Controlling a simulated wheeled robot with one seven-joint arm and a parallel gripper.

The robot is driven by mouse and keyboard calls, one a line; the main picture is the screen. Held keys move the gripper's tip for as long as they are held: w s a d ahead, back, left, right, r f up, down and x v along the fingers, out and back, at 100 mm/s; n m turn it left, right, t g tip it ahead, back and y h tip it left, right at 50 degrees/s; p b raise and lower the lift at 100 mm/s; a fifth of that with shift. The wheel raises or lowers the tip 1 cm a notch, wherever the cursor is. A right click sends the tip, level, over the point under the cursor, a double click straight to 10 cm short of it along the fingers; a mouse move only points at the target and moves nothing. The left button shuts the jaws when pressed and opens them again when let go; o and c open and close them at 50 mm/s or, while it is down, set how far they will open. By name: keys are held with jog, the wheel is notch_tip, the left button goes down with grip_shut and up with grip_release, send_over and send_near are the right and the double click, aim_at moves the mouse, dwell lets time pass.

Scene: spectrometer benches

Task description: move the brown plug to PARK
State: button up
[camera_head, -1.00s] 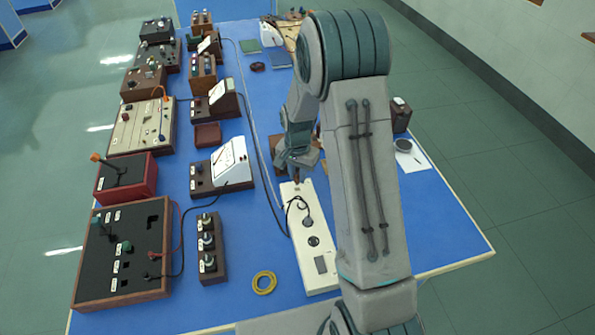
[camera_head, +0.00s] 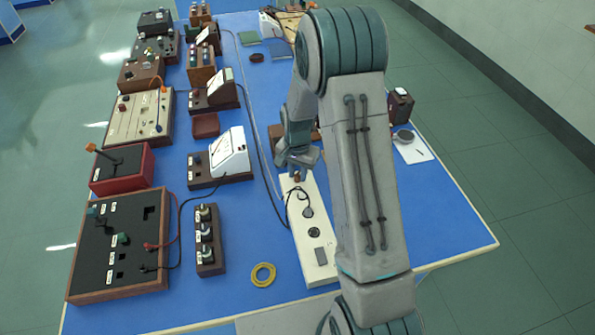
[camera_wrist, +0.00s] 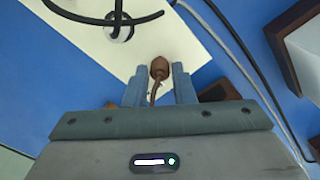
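The brown plug (camera_wrist: 159,68) stands between my two fingers in the wrist view, with a thin brown cable trailing from it toward the palm. In the head view the brown plug (camera_head: 297,177) shows small at the far end of the long white panel (camera_head: 317,258). My gripper (camera_wrist: 159,75) is over that end with its fingers apart, one on each side of the plug; narrow gaps seem to show beside it. In the head view my gripper (camera_head: 297,165) is partly hidden by its own wrist. I cannot read a PARK label in either view.
On the white panel, a black cable loops from a round socket (camera_wrist: 119,28). A white meter (camera_head: 229,153) and a three-knob box (camera_head: 209,240) stand to the left. A yellow ring (camera_head: 263,274) lies in front. The blue table is bare around the ring.

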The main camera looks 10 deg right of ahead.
jog(key=o, duration=0.3)
notch_tip(320, 180, up, 14)
jog(key=b, duration=0.2)
dwell(0.3)
jog(key=shift+f, duration=0.1)
